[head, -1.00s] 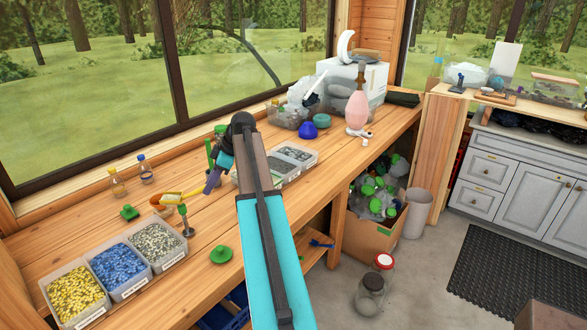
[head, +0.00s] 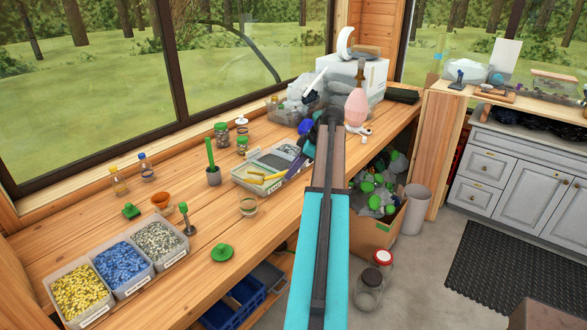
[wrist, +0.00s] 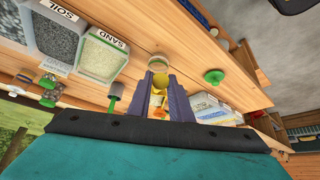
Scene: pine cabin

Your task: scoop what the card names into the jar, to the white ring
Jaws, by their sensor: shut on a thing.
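My gripper (head: 300,148) is over the back right of the bench, its purple fingers shut on a yellow scoop (head: 268,177). A small clear open jar (head: 248,210) with a pale band stands on the bench in front of the tray. Three bins hold yellow (head: 80,290), blue (head: 120,263) and grey (head: 156,238) grains. The wrist view shows labels SOIL (wrist: 54,8) and SAND (wrist: 108,38). I cannot make out a readable card.
A green lid (head: 222,252) lies near the front edge. Small lidded jars (head: 221,134) stand near the window. Bare bench lies around the open jar.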

